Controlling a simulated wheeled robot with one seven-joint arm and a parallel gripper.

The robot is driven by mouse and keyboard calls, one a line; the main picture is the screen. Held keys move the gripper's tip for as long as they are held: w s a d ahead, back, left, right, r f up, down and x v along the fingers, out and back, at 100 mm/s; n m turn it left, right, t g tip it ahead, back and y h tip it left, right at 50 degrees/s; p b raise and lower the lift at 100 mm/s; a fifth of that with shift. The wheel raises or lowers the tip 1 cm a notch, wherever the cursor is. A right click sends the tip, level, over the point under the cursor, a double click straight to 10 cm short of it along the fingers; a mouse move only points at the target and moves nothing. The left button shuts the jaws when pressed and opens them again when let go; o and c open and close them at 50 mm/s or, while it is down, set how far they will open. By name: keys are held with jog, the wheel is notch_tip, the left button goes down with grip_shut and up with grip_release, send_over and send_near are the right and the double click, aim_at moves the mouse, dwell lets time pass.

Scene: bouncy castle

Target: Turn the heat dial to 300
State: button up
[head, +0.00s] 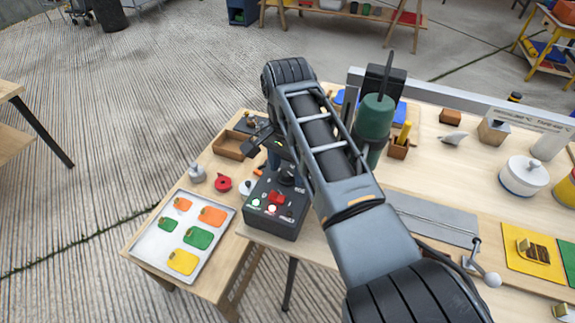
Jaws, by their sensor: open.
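A black control box (275,208) stands at the front edge of the table. Its top carries a red switch (276,197), small lights and a dark round knob (287,175) at its back, which may be the heat dial. The knob's setting is too small to read. My gripper (272,148) is just behind the box, near the knob, pointing down and partly hidden by my own forearm. It is open and I see nothing in it. I cannot tell whether it touches the knob.
A green and black upright tool (375,118) stands right behind my arm. A metal tray (160,247) with coloured patches lies left. A wooden box (230,147), a red round piece (223,183) and a grey weight (197,173) are nearby. A white pot (522,177) stands right.

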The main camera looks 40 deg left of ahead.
jog(key=shift+c, duration=0.2)
jog(key=c, duration=1)
jog(key=shift+r+n, duration=0.1)
jog(key=shift+n, duration=0.2)
jog(key=n+p, duration=0.1)
jog(key=n, duration=0.3)
jog(key=shift+n+p, duration=0.3)
jog(key=shift+p, duration=0.1)
jog(key=n, duration=0.6)
jog(key=shift+p, duration=0.4)
jog(key=n, duration=0.6)
jog(key=shift+n, duration=0.4)
jog(key=n, duration=0.5)
jog(key=shift+n, duration=0.3)
